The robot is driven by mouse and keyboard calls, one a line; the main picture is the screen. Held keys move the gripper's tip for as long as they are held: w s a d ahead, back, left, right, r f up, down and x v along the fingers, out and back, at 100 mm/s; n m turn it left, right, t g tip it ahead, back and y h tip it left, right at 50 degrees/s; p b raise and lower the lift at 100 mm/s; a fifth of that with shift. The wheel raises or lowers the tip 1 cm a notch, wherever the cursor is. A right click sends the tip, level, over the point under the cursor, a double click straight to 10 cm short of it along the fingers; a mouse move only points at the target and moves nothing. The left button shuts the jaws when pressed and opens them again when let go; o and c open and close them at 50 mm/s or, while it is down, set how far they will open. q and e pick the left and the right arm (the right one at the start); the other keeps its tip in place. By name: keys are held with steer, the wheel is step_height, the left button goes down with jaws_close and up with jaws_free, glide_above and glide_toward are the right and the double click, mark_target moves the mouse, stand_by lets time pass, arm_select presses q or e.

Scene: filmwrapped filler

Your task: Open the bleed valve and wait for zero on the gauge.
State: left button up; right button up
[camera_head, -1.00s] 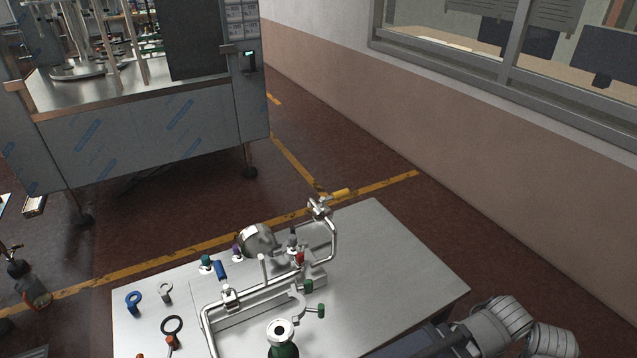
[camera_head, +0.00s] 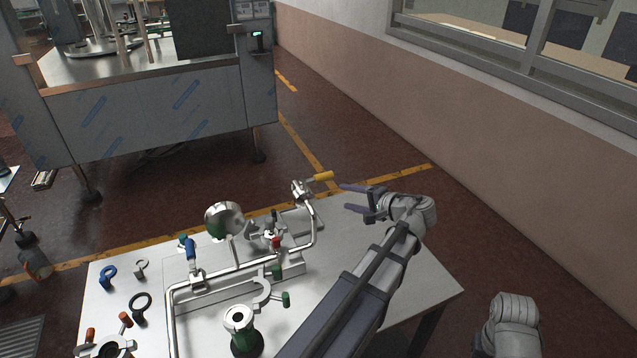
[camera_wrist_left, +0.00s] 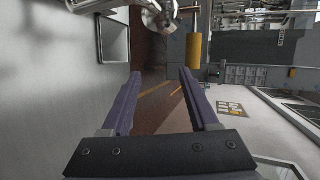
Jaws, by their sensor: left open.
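A steel pipe rig (camera_head: 236,268) stands on the metal table. At its far upper end is a valve (camera_head: 300,189) with a yellow handle (camera_head: 322,176), sticking out to the right. The gauge (camera_head: 224,221) is a round silver disc; I cannot read a dial on it. My left gripper (camera_head: 346,197) is open and empty, just right of the yellow handle and apart from it. In the left wrist view the yellow handle (camera_wrist_left: 193,50) hangs beyond the tip of the right-hand finger, not between the fingers. My right gripper is out of view.
A blue lever (camera_head: 190,248), a red knob (camera_head: 275,243) and green knobs (camera_head: 285,299) sit on the rig. Loose rings (camera_head: 140,307) and fittings lie at the table's left. The table's right side (camera_head: 425,292) is bare beside my arm.

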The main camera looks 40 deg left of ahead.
mark_target(330, 177)
arm_select(q)
steer(key=a+r, duration=0.1)
steer(key=a+r+y, duration=0.1)
steer(key=a, duration=0.1)
steer(key=w+a+r+y, duration=0.1)
steer(key=shift+a, duration=0.4)
steer(key=b+x, duration=0.1)
steer(key=x, duration=0.6)
steer(key=shift+a+b, duration=0.4)
steer(key=shift+s, duration=0.15)
steer(key=shift+c, duration=0.4)
jaws_close()
